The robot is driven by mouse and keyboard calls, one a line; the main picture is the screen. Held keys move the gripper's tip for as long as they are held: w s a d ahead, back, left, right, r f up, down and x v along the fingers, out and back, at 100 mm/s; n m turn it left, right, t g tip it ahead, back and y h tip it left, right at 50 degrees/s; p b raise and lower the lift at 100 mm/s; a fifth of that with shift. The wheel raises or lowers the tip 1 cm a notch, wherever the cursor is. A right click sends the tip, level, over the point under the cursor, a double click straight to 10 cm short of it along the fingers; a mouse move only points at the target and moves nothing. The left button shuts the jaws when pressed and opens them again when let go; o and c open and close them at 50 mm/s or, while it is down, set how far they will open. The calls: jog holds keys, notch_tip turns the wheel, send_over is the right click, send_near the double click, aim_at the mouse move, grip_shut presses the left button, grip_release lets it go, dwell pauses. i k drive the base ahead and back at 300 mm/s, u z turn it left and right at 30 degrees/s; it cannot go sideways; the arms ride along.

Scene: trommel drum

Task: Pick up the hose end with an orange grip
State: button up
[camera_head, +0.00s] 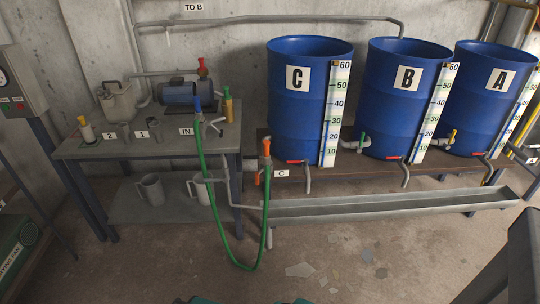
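The green hose (232,262) hangs in a long loop in front of the bench and nearly reaches the floor. Its orange-gripped end (266,148) points up at the left end of the barrel stand, just left of barrel C.
Blue barrels C (300,125), B (390,115) and A (485,110) stand on a low stand. A grey trough (390,205) runs in front. The bench (100,148) holds a pump (180,92), a can and bottles. The floor (330,265) in front is mostly clear.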

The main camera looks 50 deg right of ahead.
aim_at(266, 160)
jog(key=u, duration=0.05)
jog(key=i, duration=1)
jog(key=z, duration=0.05)
